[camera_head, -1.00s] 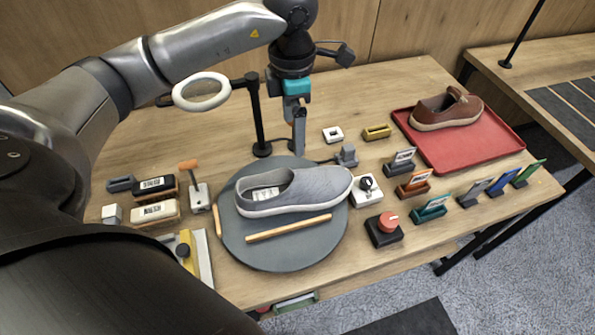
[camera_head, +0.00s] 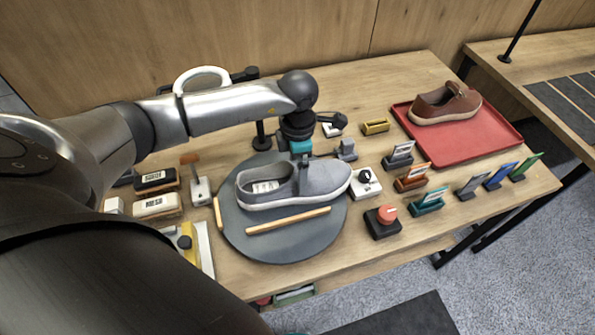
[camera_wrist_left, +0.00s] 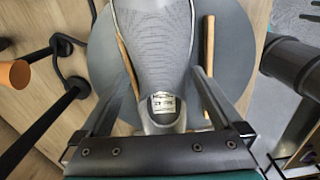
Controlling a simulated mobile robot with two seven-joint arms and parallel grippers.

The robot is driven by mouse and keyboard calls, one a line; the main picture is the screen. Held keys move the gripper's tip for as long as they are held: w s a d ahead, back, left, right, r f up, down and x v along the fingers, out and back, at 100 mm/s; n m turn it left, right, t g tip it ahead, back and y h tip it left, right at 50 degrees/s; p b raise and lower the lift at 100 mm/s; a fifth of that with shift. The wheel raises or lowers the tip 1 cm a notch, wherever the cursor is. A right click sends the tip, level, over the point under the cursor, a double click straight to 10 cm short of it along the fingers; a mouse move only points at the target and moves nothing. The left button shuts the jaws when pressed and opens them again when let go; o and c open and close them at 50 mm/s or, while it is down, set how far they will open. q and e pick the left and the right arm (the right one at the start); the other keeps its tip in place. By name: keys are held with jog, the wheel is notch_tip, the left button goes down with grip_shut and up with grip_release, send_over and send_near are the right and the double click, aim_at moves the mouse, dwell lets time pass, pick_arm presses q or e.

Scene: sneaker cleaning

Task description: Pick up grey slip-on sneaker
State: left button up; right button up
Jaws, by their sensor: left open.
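The grey slip-on sneaker (camera_head: 325,182) lies on a round dark grey turntable (camera_head: 285,248), its toe to the right and its pale label showing inside the opening. My left gripper (camera_head: 303,160) is low over the middle of the sneaker. Its fingertips are mostly hidden in the head view. In the left wrist view the left gripper (camera_wrist_left: 160,78) is open, with one finger on each side of the sneaker (camera_wrist_left: 158,40). I cannot tell whether the fingers touch it. My right gripper is not in view.
Two wooden sticks lie on the turntable beside the sneaker (camera_head: 288,220). A brown shoe (camera_head: 440,105) sits on a red tray (camera_head: 490,135) at the back right. A red-knobbed block (camera_head: 383,222), brushes (camera_head: 157,205) and several small card holders surround the turntable.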

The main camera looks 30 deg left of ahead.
pick_arm(q)
jog(key=shift+f, duration=0.25)
grip_shut()
dwell(0.7)
